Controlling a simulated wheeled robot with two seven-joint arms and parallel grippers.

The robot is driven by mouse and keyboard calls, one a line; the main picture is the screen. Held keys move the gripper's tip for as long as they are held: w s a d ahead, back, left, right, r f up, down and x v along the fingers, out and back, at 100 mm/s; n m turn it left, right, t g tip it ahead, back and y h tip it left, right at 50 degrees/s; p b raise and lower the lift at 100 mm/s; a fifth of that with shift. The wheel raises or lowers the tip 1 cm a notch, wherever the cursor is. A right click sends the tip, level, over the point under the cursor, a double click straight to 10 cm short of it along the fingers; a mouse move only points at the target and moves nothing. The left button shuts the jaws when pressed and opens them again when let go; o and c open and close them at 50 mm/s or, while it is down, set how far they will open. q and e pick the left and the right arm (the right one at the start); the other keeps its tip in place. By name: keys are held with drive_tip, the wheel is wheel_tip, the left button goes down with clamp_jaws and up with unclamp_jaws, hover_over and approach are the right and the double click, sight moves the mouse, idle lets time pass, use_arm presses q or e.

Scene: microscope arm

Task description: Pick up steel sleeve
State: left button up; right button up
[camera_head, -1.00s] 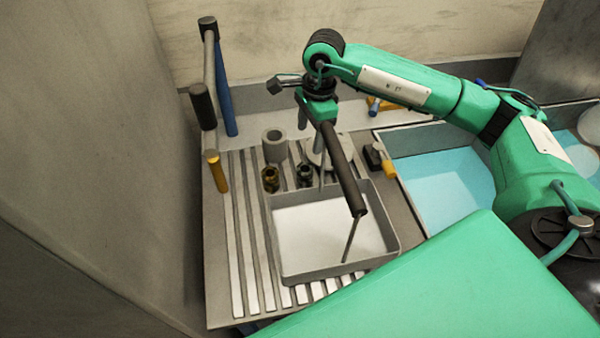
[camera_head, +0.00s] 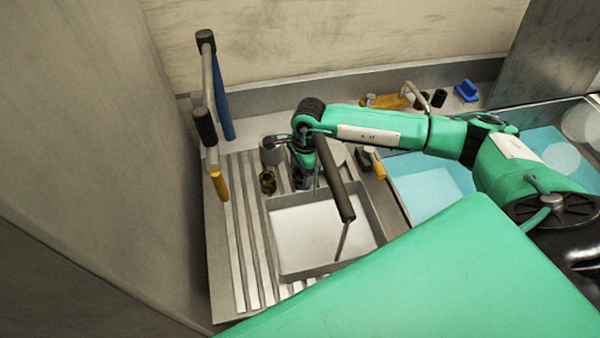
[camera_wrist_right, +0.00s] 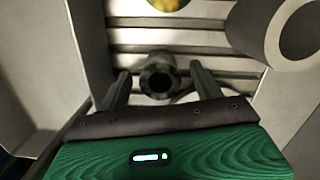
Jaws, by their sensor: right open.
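The steel sleeve (camera_wrist_right: 158,76), a short dark hollow cylinder, stands upright on the slatted surface in the right wrist view. My right gripper (camera_wrist_right: 160,88) is open, with one finger on each side of the sleeve and a visible gap on both sides. In the head view my right gripper (camera_head: 303,181) points down behind the tray, and it hides most or all of the steel sleeve. A brass-coloured sleeve (camera_head: 267,182) stands just left of the gripper; its edge also shows in the right wrist view (camera_wrist_right: 168,4). My left gripper is out of view.
A wider grey hollow cylinder (camera_head: 269,151) stands close behind the gripper. A grey tray (camera_head: 375,212) lies in front, with a dark bar (camera_head: 334,178) above it. A post with blue and orange handles stands at left. A blue basin (camera_head: 440,190) is at right.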

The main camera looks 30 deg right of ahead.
drive_tip(key=shift+f, duration=0.2)
drive_tip(key=c, duration=1.3)
drive_tip(key=shift+r, duration=0.1)
